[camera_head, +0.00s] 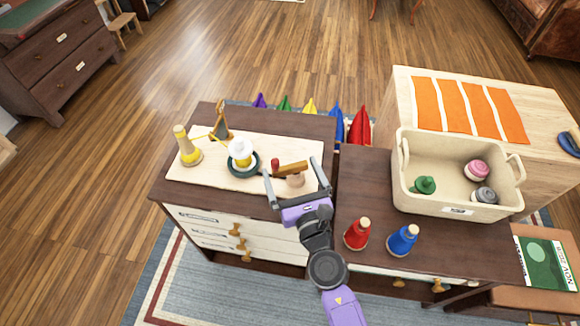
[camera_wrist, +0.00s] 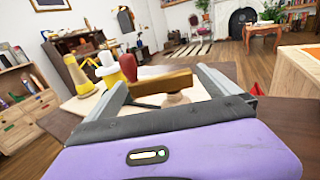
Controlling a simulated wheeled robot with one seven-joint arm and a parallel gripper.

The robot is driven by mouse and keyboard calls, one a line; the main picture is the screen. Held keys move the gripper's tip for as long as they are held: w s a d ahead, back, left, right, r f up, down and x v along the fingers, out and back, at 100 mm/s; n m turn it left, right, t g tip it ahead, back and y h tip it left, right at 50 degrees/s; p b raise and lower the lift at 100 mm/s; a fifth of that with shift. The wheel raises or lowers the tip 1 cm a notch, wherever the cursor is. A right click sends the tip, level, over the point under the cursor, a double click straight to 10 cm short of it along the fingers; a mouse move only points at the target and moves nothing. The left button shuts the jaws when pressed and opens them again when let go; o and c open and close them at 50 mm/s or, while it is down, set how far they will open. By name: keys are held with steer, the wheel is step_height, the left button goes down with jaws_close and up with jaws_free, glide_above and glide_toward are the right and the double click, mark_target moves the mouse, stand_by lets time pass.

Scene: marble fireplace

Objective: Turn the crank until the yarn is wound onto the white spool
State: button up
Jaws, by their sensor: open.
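The white spool (camera_head: 241,149) stands on a dark round base on the light board (camera_head: 214,173), with some yellow on it. A yellow yarn cone (camera_head: 184,146) stands at the board's left, and a yellow strand runs from it past a brown wooden guide (camera_head: 220,121). The crank (camera_head: 291,169) has a wooden arm, a red knob (camera_head: 275,164) and a pale round hub. My gripper (camera_head: 296,181) is open at the crank, its fingers spread on either side of it. In the wrist view the crank arm (camera_wrist: 160,83) lies between the fingers; I cannot tell whether they touch it.
A red cone (camera_head: 357,234) and a blue cone (camera_head: 402,240) stand right of my arm. A cream bin (camera_head: 455,205) at the right holds a green cone (camera_head: 424,185) and pink and grey yarn balls. Several coloured pointed objects stand behind the cabinet.

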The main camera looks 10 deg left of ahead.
steer(key=shift+w+a, duration=0.3)
steer(key=shift+w, duration=0.3)
steer(key=c, duration=1.2)
steer(key=shift+c, duration=0.2)
steer(key=shift+r+m+t+h+p, duration=0.1)
steer(key=shift+m+t+h+p, duration=0.2)
steer(key=shift+m+h+p, duration=0.35)
